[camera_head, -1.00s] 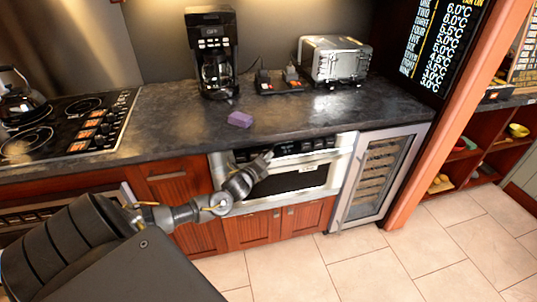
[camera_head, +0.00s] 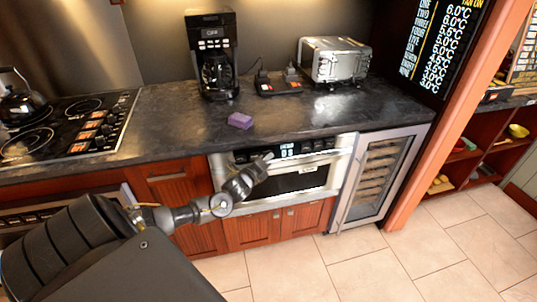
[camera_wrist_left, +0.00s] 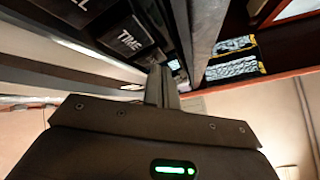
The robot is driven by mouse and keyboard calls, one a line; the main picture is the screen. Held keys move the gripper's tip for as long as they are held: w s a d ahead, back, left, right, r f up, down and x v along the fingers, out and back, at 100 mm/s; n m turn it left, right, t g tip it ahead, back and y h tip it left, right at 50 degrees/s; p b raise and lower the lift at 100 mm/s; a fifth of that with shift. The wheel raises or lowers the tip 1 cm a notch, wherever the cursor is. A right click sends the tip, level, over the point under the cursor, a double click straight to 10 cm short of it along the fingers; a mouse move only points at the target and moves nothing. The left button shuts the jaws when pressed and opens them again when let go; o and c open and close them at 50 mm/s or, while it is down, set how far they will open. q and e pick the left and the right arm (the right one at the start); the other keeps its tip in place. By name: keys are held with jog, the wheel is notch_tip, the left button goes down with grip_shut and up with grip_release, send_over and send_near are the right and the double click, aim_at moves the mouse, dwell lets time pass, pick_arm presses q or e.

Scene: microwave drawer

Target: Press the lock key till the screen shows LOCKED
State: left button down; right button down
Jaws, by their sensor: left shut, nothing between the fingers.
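The microwave drawer (camera_head: 300,178) is built in under the counter, with a black control strip along its top. Its small screen (camera_head: 287,150) is lit with pale characters, too small to read surely. My left gripper (camera_head: 267,157) is shut and empty, its tip at the control strip just left of the screen. In the left wrist view the shut fingers (camera_wrist_left: 162,84) point at the panel, beside a dark key marked TIME (camera_wrist_left: 128,40). I cannot tell which key is the lock key or whether the fingertips touch one. My right gripper is not in view.
On the counter (camera_head: 160,120) stand a coffee maker (camera_head: 212,55), a toaster (camera_head: 334,60) and a purple block (camera_head: 240,120). A stove (camera_head: 65,125) is at the left. A glass-door cooler (camera_head: 377,175) stands right of the drawer. The tiled floor in front is clear.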

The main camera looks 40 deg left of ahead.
pick_arm(q)
jog(key=shift+s+d+r, duration=0.1)
jog(key=shift+s+d, duration=0.2)
jog(key=shift+d, duration=0.1)
jog(key=s+d+p, duration=0.1)
jog(key=d+p, duration=0.1)
jog(key=s+d+r+p, duration=0.1)
jog(key=d+p, duration=0.1)
jog(key=shift+s, duration=0.4)
dwell(0.3)
dwell(0.7)
